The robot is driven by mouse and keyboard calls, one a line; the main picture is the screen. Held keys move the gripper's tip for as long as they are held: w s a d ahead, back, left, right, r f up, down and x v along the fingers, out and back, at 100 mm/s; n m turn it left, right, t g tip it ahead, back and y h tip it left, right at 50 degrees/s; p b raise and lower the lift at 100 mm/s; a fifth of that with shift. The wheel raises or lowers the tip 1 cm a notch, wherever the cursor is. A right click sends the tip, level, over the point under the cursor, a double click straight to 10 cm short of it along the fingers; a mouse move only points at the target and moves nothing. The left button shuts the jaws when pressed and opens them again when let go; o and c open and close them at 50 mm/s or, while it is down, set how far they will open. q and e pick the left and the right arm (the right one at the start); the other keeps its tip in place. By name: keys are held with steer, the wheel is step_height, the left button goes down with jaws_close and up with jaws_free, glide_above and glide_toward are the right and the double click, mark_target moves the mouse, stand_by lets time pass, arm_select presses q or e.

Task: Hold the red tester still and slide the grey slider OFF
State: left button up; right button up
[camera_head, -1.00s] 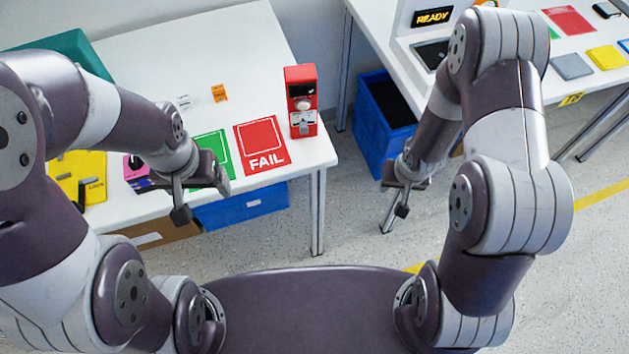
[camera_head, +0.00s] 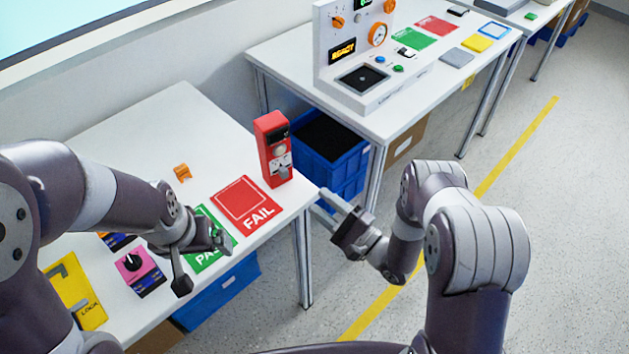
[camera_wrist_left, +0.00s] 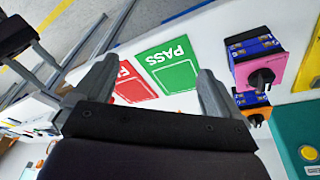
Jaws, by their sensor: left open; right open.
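The red tester (camera_head: 270,138) stands upright on the white table near its right edge in the head view. The grey slider (camera_head: 284,172) is low on its front face, below a round knob (camera_head: 279,151); I cannot tell its setting. My right gripper (camera_head: 321,203) is open and empty, off the table's edge, with its fingers pointing towards the tester but apart from it. My left gripper (camera_head: 200,262) is open and empty near the table's front edge, left of the tester. Its open fingers (camera_wrist_left: 158,68) also show in the left wrist view, where the tester cannot be made out.
A pink switch box (camera_head: 137,270) and yellow plate (camera_head: 74,290) lie farther left. Blue bins (camera_head: 328,140) stand on the floor between the two tables.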

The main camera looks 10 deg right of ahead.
arm_select(q)
steer(key=w+d+r+t+h, duration=0.2)
steer(key=w+d+t, duration=0.4)
steer(key=w+d, duration=0.8)
steer(key=n+t+y, duration=0.6)
steer(key=t+y, duration=0.1)
steer(key=y, duration=0.4)
glide_toward(265, 116)
steer(key=x, duration=1)
steer(key=shift+d+f, duration=0.15)
steer(key=shift+f, duration=0.1)
steer(key=shift+c, duration=0.3)
